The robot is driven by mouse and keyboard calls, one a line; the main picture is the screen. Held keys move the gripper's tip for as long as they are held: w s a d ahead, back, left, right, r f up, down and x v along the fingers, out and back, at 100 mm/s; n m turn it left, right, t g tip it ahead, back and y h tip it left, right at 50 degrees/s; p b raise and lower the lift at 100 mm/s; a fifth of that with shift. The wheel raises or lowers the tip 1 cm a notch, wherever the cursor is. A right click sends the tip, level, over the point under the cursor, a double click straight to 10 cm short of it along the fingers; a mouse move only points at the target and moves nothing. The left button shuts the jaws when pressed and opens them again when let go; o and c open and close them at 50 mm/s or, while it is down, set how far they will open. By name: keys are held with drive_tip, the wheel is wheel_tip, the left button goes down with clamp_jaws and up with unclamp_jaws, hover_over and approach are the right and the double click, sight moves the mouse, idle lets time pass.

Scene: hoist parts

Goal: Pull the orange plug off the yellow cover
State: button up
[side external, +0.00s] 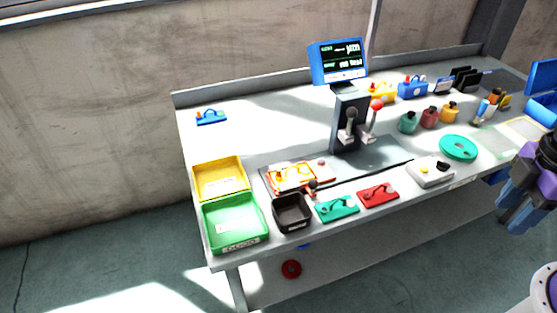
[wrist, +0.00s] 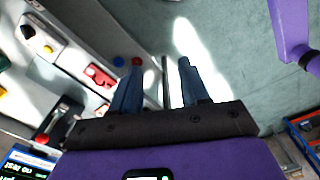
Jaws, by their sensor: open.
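A yellow cover (side external: 382,94) stands at the back of the bench, just right of the dark lever post in the side view. A small orange spot shows at its left end; it is too small to tell whether this is the orange plug. My gripper (side external: 518,208) is at the right edge of the side view, in front of the bench and well away from the yellow cover. Its two blue fingers are apart with nothing between them; the wrist view shows this too (wrist: 158,82), with floor and the bench edge beyond. The yellow cover is not visible in the wrist view.
The lever post (side external: 345,125) with a blue screen (side external: 338,62) stands mid-bench. A blue cover (side external: 412,88) and several coloured bottles stand near the yellow cover. Bins (side external: 236,222) fill the left front.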

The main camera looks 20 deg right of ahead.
drive_tip(key=w+a+r+m, duration=0.3)
drive_tip(key=w+a+m, duration=0.3)
drive_tip(key=w+a, duration=0.45)
drive_tip(key=m, duration=2.1)
hover_over(279, 169)
wheel_tip(279, 169, down, 5)
wheel_tip(279, 169, down, 17)
drive_tip(key=shift+r, duration=0.15)
clamp_jaws()
